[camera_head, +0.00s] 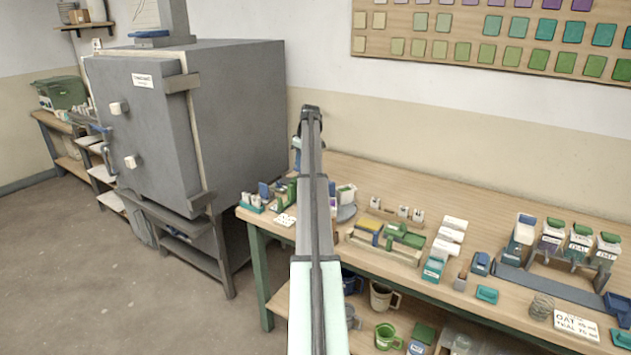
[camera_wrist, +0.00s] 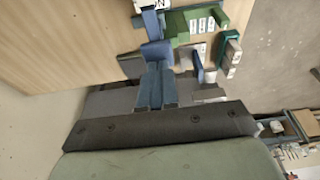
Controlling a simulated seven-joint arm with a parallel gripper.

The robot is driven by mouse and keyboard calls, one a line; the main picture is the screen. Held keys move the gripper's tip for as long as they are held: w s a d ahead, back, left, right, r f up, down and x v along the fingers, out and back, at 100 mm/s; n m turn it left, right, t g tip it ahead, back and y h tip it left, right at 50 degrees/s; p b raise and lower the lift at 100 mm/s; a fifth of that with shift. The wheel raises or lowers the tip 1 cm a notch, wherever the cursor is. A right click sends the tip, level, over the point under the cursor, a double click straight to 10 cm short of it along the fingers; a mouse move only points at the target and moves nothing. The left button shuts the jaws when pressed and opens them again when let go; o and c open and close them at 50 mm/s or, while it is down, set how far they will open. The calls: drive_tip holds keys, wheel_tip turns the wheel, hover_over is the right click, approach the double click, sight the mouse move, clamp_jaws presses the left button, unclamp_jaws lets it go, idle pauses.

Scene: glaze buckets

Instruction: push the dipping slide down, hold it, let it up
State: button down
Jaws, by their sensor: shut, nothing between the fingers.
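My gripper (camera_wrist: 157,88) shows in the wrist view as two blue fingers side by side, shut with nothing between them. Just past the fingertips is a blue block (camera_wrist: 157,52), beside a green stand (camera_wrist: 182,28) on the bench; I cannot tell whether the fingers touch the block. This may be the dipping slide, but the view does not make it certain. A green and blue fixture (camera_head: 284,194) stands on the bench's left end, partly behind my arm.
The wooden bench (camera_head: 470,205) holds small racks and pots, including a green and yellow block set (camera_head: 388,236) and a row of glaze buckets (camera_head: 578,243) at the right. A grey kiln (camera_head: 235,115) stands at the left. The back of the bench is mostly clear.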

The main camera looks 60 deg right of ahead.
drive_tip(key=shift+f, duration=0.2)
drive_tip(key=shift+s+x, duration=0.15)
drive_tip(key=shift+x, duration=0.5)
drive_tip(key=shift+s+x, duration=0.15)
drive_tip(key=shift+x, duration=0.5)
drive_tip(key=shift+f, duration=0.15)
idle(1.7)
drive_tip(key=shift+w+r+v, duration=0.1)
drive_tip(key=shift+w+v, duration=0.25)
drive_tip(key=shift+v, duration=1.05)
drive_tip(key=shift+w+r+v, duration=0.1)
drive_tip(key=shift+w+v, duration=0.25)
drive_tip(key=shift+v, duration=1.05)
drive_tip(key=shift+w+r+v, duration=0.1)
drive_tip(key=shift+w+v, duration=0.2)
drive_tip(key=shift+v, duration=1.15)
